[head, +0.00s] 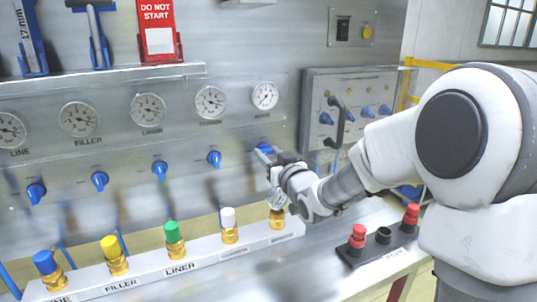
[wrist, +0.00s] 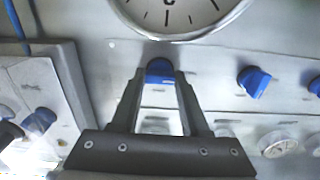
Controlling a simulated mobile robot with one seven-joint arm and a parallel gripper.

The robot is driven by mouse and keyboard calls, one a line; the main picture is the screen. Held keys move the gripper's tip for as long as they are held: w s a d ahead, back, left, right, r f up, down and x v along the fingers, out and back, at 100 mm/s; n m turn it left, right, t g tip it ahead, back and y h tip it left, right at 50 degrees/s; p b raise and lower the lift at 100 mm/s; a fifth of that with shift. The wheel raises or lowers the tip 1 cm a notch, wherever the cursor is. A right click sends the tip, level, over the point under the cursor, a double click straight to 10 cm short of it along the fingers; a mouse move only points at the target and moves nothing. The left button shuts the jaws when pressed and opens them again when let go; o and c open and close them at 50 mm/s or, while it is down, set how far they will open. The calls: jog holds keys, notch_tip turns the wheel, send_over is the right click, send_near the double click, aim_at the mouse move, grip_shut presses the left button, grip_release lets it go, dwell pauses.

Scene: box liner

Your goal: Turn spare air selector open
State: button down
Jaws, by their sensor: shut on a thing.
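The spare air selector is the rightmost blue knob (head: 265,147) in the row on the metal panel, below the rightmost gauge; its own label is not readable. In the wrist view the knob (wrist: 160,69) sits between my two fingertips. My gripper (head: 268,158) reaches in from the right and is shut on the knob; it also shows in the wrist view (wrist: 161,77). The fingers cover the knob's sides, so its exact turn angle is hard to tell.
The nearest other blue selector (head: 214,158) is to the left. A gauge (head: 265,95) is above. Capped brass fittings stand on a rail (head: 205,262) below. A grey box (head: 345,108) with a black handle is at right. A red-button box (head: 378,243) is on the ledge.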

jog(key=m, duration=0.4)
jog(key=shift+m, duration=0.4)
jog(key=m+p, duration=0.1)
jog(key=m, duration=0.3)
jog(key=shift+r+m+p, duration=0.1)
jog(key=shift+m+p, duration=0.2)
jog(key=shift+p, duration=0.05)
jog(key=m+p, duration=0.1)
jog(key=m, duration=0.3)
jog(key=shift+d+p, duration=0.1)
jog(key=shift+p, duration=0.25)
jog(key=shift+m+p, duration=0.85)
jog(key=shift+m, duration=1.25)
jog(key=shift+c, duration=2)
grip_release()
